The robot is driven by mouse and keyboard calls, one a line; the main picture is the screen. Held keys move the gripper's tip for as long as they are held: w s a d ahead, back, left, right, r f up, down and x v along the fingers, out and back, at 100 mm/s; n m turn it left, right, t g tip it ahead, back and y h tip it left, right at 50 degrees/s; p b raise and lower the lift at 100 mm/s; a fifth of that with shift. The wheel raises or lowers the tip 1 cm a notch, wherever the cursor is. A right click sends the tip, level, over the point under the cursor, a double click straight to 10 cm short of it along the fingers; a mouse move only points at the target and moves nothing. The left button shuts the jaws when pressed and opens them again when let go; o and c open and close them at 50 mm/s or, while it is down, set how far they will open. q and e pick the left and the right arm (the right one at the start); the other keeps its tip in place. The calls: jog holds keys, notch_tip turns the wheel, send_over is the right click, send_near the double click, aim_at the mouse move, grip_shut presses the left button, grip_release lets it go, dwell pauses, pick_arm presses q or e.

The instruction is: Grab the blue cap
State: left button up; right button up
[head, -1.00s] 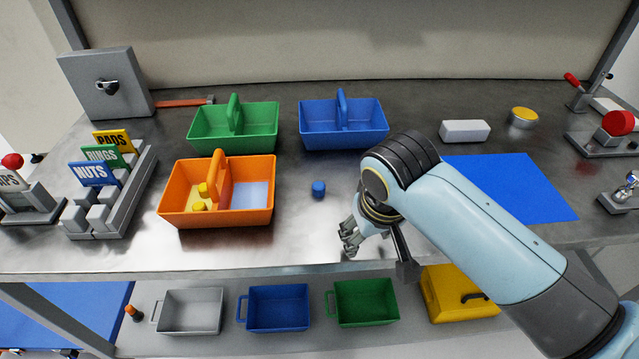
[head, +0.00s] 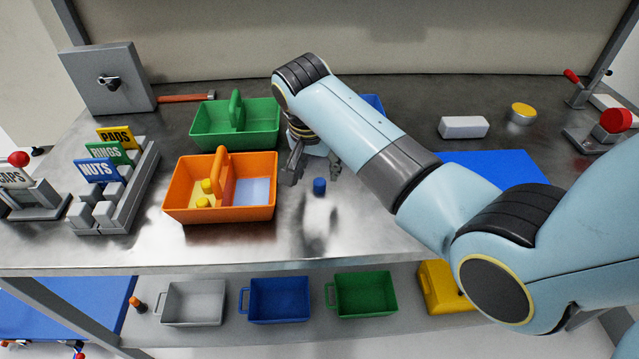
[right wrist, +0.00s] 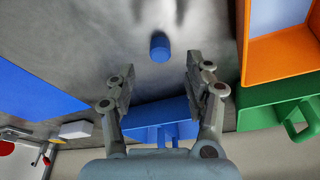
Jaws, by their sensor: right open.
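The blue cap (head: 319,187) is a small cylinder standing on the metal bench top, just right of the orange tote. It also shows in the right wrist view (right wrist: 160,47), centred a little beyond the space between the fingertips. My right gripper (head: 313,175) is open and empty, above the bench on the far side of the cap. In the right wrist view its two fingers (right wrist: 158,72) are spread wide and do not visibly touch the cap. My left gripper is not in view.
The orange tote (head: 170,200) with yellow caps stands left of the blue cap. A green tote (head: 262,112) and a blue tote (right wrist: 157,112), mostly hidden by my arm in the head view, stand behind. A blue mat (head: 500,167) lies to the right. Bench front is clear.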

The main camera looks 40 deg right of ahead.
aim_at(319, 182)
jog(key=x, duration=0.5)
jog(key=shift+r, duration=0.1)
jog(key=c, duration=0.8)
